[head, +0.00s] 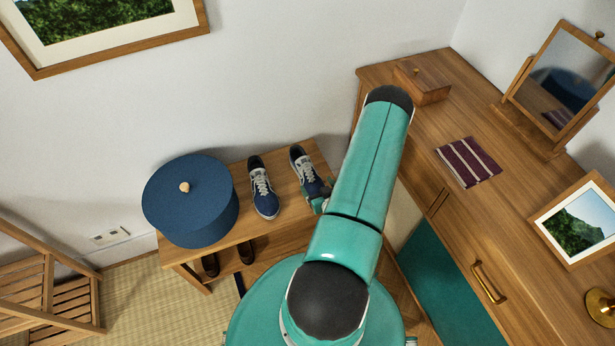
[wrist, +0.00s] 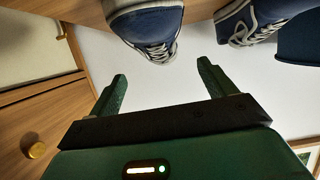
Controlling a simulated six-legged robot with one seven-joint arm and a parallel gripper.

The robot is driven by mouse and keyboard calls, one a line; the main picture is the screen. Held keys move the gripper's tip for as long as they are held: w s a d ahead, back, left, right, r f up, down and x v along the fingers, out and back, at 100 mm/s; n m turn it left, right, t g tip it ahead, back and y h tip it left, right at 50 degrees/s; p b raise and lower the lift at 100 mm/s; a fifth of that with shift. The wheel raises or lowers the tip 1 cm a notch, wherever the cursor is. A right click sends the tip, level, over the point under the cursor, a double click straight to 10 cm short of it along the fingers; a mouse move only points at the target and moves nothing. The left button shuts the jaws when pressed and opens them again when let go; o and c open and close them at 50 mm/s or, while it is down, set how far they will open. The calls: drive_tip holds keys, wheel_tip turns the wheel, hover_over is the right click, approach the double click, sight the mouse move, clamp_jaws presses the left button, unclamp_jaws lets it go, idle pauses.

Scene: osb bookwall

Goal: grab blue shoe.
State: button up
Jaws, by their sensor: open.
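Two blue shoes with grey laces and white trim stand side by side on a wooden shoe bench. The left shoe (head: 263,190) is next to a round blue box; the right shoe (head: 306,170) is nearest my arm. The wrist view is inverted: the right shoe (wrist: 146,24) is at top centre, the left shoe (wrist: 250,20) at top right. My gripper (wrist: 162,70) is open and empty, with its fingers apart below the right shoe's toe in that picture. In the head view my gripper (head: 318,198) is mostly hidden behind my arm, close to that toe.
The round blue box (head: 190,200) stands on the bench (head: 247,228), left of the shoes. Dark shoes (head: 211,265) are on the lower shelf. A wooden desk (head: 440,120) with a mirror (head: 562,80) stands to the right. A slatted wooden chair (head: 50,280) is at lower left.

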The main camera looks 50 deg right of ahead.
sight(309, 173)
drive_tip(key=x, duration=0.9)
drive_tip(key=shift+d+f, duration=0.15)
drive_tip(key=c, duration=1.3)
